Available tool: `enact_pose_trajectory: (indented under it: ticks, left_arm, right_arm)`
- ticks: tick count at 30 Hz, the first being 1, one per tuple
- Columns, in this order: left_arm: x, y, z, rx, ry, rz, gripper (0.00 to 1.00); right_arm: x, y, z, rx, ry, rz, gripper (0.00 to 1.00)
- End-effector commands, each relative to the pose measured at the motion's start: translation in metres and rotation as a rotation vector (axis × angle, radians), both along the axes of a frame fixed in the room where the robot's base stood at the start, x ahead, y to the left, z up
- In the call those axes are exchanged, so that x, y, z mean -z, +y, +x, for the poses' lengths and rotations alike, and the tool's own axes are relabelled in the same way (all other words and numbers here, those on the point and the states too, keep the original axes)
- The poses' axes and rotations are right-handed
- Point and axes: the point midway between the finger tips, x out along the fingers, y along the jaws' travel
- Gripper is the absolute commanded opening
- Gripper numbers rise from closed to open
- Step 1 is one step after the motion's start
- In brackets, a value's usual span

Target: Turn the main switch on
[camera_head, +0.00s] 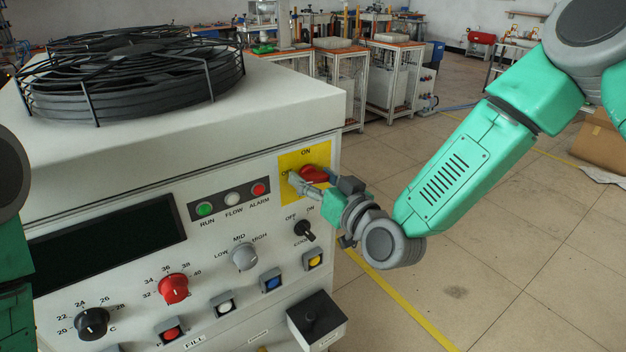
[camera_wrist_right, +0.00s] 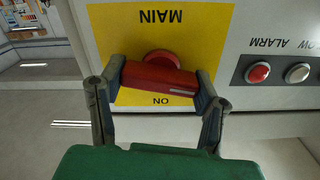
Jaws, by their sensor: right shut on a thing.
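The main switch is a red rotary handle (camera_head: 315,174) on a yellow plate (camera_head: 291,162) at the right of the machine's front panel. In the right wrist view the red handle (camera_wrist_right: 158,77) lies crosswise, with a pale mark near its right end. The ON label there is below it, upside down; the OFF label shows left of it in the head view. My right gripper (camera_head: 309,180) is at the switch. In the wrist view its two fingers (camera_wrist_right: 160,80) are shut on the handle's ends. My left gripper is out of view.
Left of the switch are the RUN, FLOW and ALARM lamps (camera_head: 232,199). Below are a black selector (camera_head: 305,230), a grey knob (camera_head: 244,257) and several push buttons. A black box (camera_head: 317,318) juts out low. A fan guard (camera_head: 130,75) tops the machine. Open floor lies to the right.

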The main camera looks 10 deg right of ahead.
Motion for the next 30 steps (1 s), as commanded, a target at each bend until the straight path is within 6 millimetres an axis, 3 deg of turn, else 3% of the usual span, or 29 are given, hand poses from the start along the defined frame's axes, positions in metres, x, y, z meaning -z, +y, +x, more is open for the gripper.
enact_pose_trajectory:
  ticks: [18, 30]
  left_arm:
    - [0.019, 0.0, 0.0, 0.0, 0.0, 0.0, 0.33]
    - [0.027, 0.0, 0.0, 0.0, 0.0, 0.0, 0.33]
  right_arm:
    - [-0.003, -0.004, 0.005, 0.007, 0.196, 0.524, 0.29]
    - [-0.004, -0.005, 0.005, 0.006, 0.275, 0.72, 0.29]
